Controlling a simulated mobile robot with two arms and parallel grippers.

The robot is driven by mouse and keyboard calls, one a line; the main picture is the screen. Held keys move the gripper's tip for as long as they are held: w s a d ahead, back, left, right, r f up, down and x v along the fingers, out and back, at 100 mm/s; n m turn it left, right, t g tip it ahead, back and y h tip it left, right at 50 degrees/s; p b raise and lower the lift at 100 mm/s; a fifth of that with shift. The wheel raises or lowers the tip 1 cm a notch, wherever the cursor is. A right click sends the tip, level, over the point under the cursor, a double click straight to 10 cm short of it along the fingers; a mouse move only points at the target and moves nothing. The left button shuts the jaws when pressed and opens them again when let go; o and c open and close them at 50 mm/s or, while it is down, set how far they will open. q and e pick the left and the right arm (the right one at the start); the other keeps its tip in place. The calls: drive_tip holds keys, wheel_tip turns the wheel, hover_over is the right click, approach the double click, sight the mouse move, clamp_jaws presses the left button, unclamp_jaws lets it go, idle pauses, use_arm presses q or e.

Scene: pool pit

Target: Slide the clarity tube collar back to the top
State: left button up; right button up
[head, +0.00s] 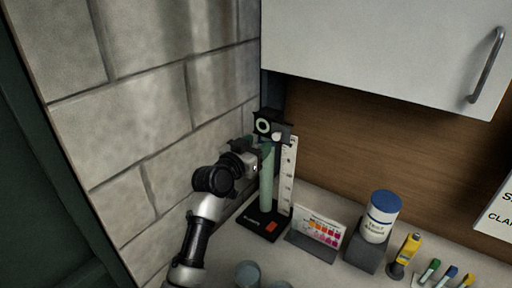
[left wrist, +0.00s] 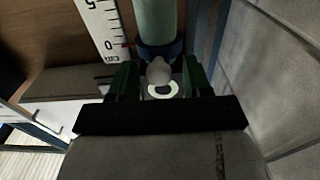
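The clarity tube (head: 266,185) is a pale green upright cylinder on a black base (head: 262,222), beside a white scale (head: 288,172). A black block with a pale ring (head: 264,127) sits at its top. In the left wrist view the tube (left wrist: 155,18) has a dark blue collar (left wrist: 160,50) near the scale's 0 mark, with a rounded grey knob (left wrist: 158,71) on it. My left gripper (head: 263,147) is at the tube's upper end. Its green fingers (left wrist: 162,82) stand apart on either side of the knob, with gaps visible; contact is unclear. My right gripper is out of view.
A colour chart stand (head: 317,236) is just right of the base. Farther right are a blue-lidded white jar (head: 381,216), a yellow bottle (head: 405,254) and several small markers. A block wall (head: 140,130) is close on the left; a white cabinet (head: 380,50) overhangs.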

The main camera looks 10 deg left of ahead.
use_arm(q)
drive_tip(key=shift+f, duration=0.1)
drive_tip(key=b+v, duration=0.3)
drive_tip(key=v, duration=0.7)
drive_tip(key=shift+s+a, duration=0.2)
drive_tip(key=shift+s, duration=0.15)
drive_tip(key=shift+f, duration=0.15)
